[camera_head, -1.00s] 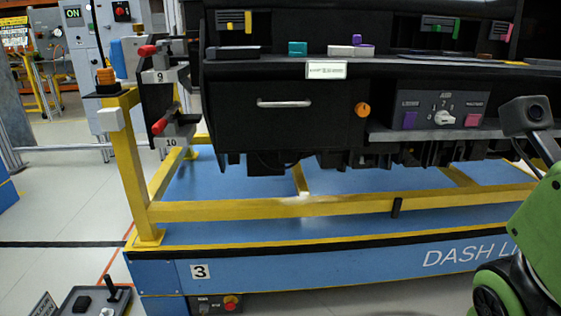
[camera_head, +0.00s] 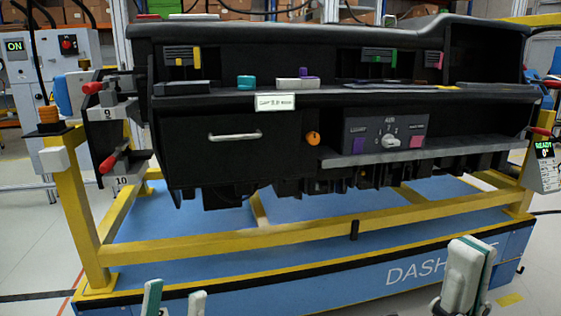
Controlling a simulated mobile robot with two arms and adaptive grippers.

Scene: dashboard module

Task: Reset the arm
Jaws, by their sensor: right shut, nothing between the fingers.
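My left gripper (camera_head: 174,299) shows only its two fingertips at the bottom edge of the head view. They are spread apart with nothing between them. My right gripper (camera_head: 467,272) rises at the lower right, fingers together and empty, in front of the blue base. Both grippers are in front of and below the black dashboard module (camera_head: 200,150), touching nothing that I can see. My arms behind the grippers are out of the picture.
The dashboard has a drawer handle (camera_head: 235,137), an orange knob (camera_head: 312,138) and a switch panel (camera_head: 386,134). Red-handled clamps (camera_head: 108,162) stand at its left. A yellow frame (camera_head: 250,241) on a blue base (camera_head: 330,285) runs across the front. A READY display (camera_head: 543,152) is at right.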

